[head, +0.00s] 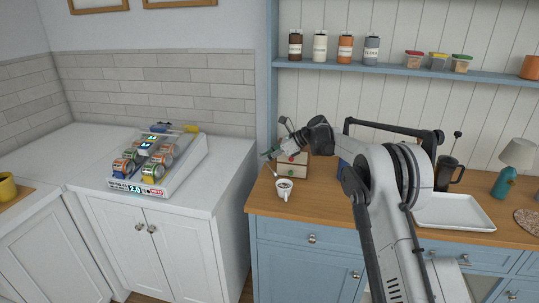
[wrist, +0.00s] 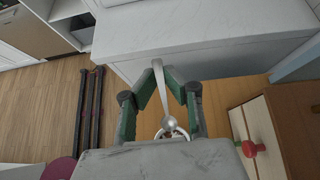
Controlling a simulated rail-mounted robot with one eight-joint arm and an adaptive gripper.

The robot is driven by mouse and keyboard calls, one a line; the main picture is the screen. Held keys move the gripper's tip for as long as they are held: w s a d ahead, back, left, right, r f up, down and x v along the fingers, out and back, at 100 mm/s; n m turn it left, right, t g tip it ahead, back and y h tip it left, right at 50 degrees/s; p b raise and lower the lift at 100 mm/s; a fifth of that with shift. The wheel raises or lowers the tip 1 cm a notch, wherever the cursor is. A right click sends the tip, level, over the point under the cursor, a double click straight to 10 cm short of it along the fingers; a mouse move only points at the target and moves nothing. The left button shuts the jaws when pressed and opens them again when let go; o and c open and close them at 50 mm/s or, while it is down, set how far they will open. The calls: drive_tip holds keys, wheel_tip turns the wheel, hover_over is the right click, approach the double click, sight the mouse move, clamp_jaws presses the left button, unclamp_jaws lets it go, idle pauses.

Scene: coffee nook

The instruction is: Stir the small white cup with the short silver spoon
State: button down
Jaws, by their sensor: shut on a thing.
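The small white cup (head: 284,195) stands upright on the wooden counter near its left front corner, with dark contents. My gripper (head: 268,154) is above and slightly left of the cup in the head view. In the wrist view my gripper (wrist: 166,75) is shut on the short silver spoon (wrist: 161,82), whose shaft runs between the green fingers. The spoon's rounded end lies near the cup's pale rim (wrist: 183,133), mostly hidden by my gripper's body. I cannot tell whether the spoon is inside the cup. The spoon is not clear in the head view.
A small wooden drawer box (head: 292,166) stands just behind the cup; its red knob (wrist: 250,149) is close on the right in the wrist view.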

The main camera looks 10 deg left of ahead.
sight(274, 172)
drive_tip(key=shift+f, duration=0.35)
drive_tip(key=shift+s+d+f+b, duration=0.1)
drive_tip(key=shift+d+f+b, duration=0.6)
drive_tip(key=shift+f, duration=0.2)
drive_tip(key=shift+s+d+f+b, duration=0.1)
drive_tip(key=shift+d+f+b, duration=0.45)
drive_tip(key=shift+f+b, duration=0.3)
drive_tip(key=shift+d+f+b, duration=0.65)
drive_tip(key=shift+f+b, duration=0.05)
drive_tip(key=shift+f, duration=0.2)
drive_tip(key=shift+d, duration=0.1)
